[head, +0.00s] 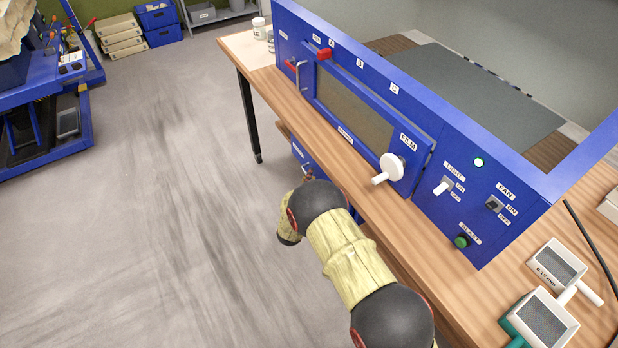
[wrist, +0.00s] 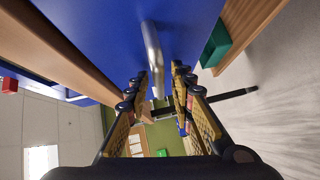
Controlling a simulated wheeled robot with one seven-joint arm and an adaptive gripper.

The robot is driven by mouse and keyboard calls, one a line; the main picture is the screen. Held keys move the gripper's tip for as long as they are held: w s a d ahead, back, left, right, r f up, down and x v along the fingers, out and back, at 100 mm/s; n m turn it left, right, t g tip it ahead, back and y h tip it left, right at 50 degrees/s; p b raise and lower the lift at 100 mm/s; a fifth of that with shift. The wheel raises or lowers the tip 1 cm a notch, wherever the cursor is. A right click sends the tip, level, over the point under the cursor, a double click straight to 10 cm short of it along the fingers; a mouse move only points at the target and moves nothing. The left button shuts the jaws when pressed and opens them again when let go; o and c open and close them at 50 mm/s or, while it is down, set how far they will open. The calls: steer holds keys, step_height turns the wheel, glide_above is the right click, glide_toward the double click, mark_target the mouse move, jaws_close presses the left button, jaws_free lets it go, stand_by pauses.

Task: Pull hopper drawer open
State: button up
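The hopper drawer shows in the wrist view as a broad blue front (wrist: 95,40) with a silver bar handle (wrist: 152,45). In the head view only a small part of a blue front (head: 298,152) shows below the table edge; my arm hides the rest. My gripper (wrist: 158,82) has its two fingers on either side of the handle, with narrow gaps showing at both sides. It looks open around the bar, not clamped on it. In the head view my gripper is mostly hidden by my arm.
The wooden table (head: 265,92) carries a blue control panel (head: 440,150) with a white knob (head: 391,168). A green block (wrist: 215,43) sits beside the blue front in the wrist view. The grey floor (head: 170,160) left of the table is clear. A blue cart (head: 45,150) stands far left.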

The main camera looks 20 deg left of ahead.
jaws_close()
stand_by(0.7)
